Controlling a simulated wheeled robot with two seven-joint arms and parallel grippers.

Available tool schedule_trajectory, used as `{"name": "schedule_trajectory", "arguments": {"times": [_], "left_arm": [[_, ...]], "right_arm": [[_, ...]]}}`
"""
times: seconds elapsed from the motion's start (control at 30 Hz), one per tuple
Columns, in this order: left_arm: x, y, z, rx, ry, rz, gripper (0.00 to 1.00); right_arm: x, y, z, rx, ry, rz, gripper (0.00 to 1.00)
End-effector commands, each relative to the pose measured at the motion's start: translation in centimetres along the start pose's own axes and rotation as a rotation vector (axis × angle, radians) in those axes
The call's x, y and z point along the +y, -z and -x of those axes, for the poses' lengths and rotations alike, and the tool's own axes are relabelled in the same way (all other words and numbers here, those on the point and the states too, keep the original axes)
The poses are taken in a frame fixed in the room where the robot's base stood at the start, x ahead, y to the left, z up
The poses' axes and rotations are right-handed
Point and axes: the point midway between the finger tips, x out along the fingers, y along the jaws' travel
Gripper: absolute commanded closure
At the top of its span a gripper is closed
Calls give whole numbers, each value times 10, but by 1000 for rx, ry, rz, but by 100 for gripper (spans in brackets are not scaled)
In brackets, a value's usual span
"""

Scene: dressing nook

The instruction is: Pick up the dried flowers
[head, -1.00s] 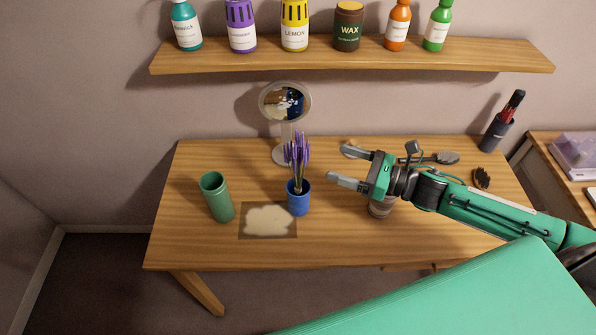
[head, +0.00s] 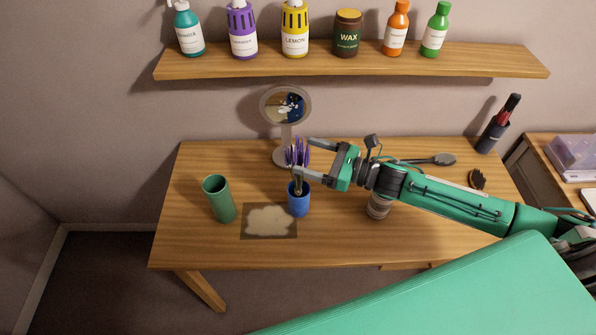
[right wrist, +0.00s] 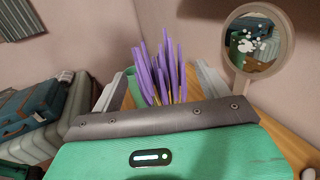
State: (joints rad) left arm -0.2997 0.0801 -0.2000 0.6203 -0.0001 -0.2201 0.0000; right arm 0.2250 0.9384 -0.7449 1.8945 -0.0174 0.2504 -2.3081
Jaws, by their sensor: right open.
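The dried flowers (head: 297,153) are a purple bunch standing upright in a small blue pot (head: 299,204) on the wooden table. They also show in the right wrist view (right wrist: 162,75), between the two fingers. My right gripper (head: 303,157) is open, with its fingers pointing left around the flower bunch above the pot. One finger passes in front of the stems. I cannot tell whether either finger touches them. My left gripper is not in view.
A green cylinder vase (head: 219,200) stands left of a mat with a pale patch (head: 269,233). A round mirror (head: 286,107) stands close behind the flowers. A jar (head: 378,206) stands below my right arm. A brush (head: 432,160) lies behind it. A bottle shelf (head: 350,63) hangs above.

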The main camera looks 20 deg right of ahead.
Motion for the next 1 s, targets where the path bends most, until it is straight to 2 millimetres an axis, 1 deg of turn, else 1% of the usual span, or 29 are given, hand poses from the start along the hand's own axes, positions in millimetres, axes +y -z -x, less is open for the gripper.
{"name": "schedule_trajectory", "arguments": {"times": [0.17,0.33,0.5,0.6,0.8,0.87,1.0], "left_arm": [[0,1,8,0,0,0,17],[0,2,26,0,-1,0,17],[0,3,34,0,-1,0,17],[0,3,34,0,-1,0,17],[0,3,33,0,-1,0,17],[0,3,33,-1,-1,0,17],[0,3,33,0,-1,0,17]], "right_arm": [[0,-4,-10,-1,0,-1,22],[-1,-7,-31,-1,0,-1,22],[0,-4,-50,-2,0,-1,22],[0,-2,-54,0,0,0,22],[0,-1,-54,0,0,0,22],[0,-1,-54,0,0,0,32],[0,-1,-54,0,0,0,59]]}}
